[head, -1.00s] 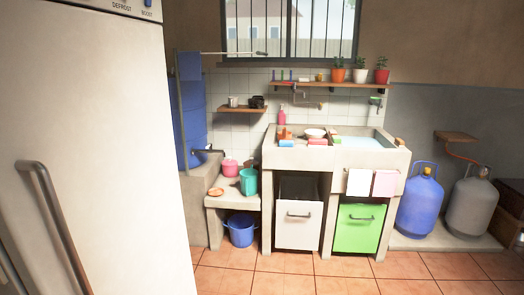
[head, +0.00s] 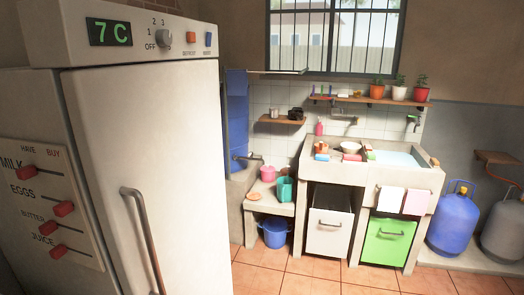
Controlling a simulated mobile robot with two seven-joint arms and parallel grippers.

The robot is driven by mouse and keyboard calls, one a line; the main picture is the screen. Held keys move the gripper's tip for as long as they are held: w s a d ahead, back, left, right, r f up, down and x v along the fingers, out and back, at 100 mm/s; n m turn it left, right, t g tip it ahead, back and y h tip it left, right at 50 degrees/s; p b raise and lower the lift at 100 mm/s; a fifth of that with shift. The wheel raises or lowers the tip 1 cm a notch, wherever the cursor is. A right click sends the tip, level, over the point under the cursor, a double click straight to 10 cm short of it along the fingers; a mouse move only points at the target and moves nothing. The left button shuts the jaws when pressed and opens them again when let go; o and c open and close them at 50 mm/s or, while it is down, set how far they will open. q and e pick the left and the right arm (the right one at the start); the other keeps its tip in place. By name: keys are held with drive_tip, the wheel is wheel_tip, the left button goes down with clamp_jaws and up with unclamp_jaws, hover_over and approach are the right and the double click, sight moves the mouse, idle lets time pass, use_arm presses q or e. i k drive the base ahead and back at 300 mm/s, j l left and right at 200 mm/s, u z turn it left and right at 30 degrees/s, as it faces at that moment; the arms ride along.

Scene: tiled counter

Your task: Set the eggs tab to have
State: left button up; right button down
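A white panel (head: 84,250) with HAVE and BUY headings is on the side of the fridge, at the left of the head view. It has rows marked MILK, EGGS, BUTTER and JUICE, each with a red tab. The eggs tab (head: 63,208) sits toward the right, BUY end of its slot. The milk tab (head: 27,168), butter tab (head: 48,228) and juice tab (head: 58,251) sit toward the left, HAVE end of theirs. Neither of my grippers is in view.
The white fridge (head: 150,110) stands close, with a long door handle (head: 143,235) and a display (head: 110,32) reading 7 C. Behind are a concrete sink (head: 330,178) and blue and grey gas cylinders. Tiled floor (head: 315,280) shows in front of the sink.

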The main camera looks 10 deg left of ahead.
sight(64, 207)
drive_tip(key=u, duration=1.65)
